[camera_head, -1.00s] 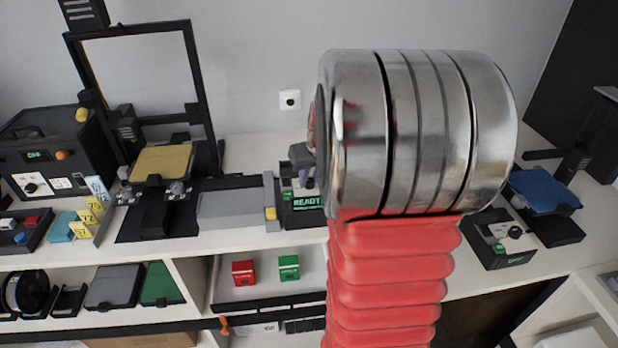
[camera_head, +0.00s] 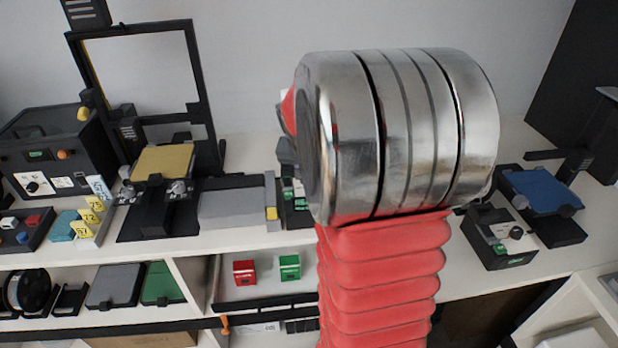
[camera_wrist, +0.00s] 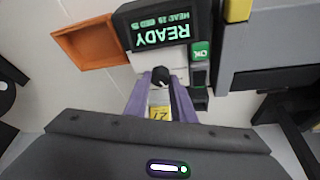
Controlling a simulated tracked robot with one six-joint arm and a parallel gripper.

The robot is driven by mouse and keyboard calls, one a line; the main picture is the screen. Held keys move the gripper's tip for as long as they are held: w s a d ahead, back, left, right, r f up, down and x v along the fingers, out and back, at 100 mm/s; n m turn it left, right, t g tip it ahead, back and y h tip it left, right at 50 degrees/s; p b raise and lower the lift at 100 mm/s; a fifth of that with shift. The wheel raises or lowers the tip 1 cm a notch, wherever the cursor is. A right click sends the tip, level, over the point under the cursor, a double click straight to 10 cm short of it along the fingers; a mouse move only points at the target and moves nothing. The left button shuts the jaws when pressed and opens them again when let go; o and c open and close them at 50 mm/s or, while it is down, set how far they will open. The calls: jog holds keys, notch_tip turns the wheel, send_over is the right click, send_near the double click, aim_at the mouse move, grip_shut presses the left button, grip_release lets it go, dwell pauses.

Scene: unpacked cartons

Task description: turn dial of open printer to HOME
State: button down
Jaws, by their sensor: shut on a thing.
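In the wrist view, the control box (camera_wrist: 165,48) has a dark display with green "READY" lettering, upside down. Its black dial (camera_wrist: 161,76) sits on the white face below the display, with a pale pointer mark. My gripper (camera_wrist: 160,84), with purple fingers, is shut on the dial, one finger on each side. In the head view, my arm hides the gripper and most of the control box (camera_head: 293,203). The printer with a gold bed (camera_head: 162,164) and an upright black frame stands to its left.
An orange open tray (camera_wrist: 92,42) lies beside the control box in the wrist view. A yellow tag (camera_wrist: 160,112) shows between my fingers. A grey block (camera_head: 235,207) is close to the box. A blue-bed printer (camera_head: 543,190) and second control box (camera_head: 500,236) stand right.

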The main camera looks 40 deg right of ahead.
jog(key=shift+w+a+m+g+h, duration=0.15)
jog(key=shift+m+g, duration=0.25)
jog(key=shift+m, duration=0.75)
jog(key=shift+w+a+m+g+h, duration=0.15)
jog(key=shift+m+g, duration=0.25)
jog(key=shift+m, duration=0.75)
jog(key=c, duration=1.8)
grip_release()
jog(key=shift+o, duration=1.4)
jog(key=shift+d, duration=0.1)
jog(key=shift+s, duration=0.1)
jog(key=w+v, duration=0.1)
jog(key=v, duration=1.2)
jog(key=shift+s+a+r, duration=0.25)
jog(key=shift+s+r, duration=0.05)
jog(key=shift+s, duration=0.1)
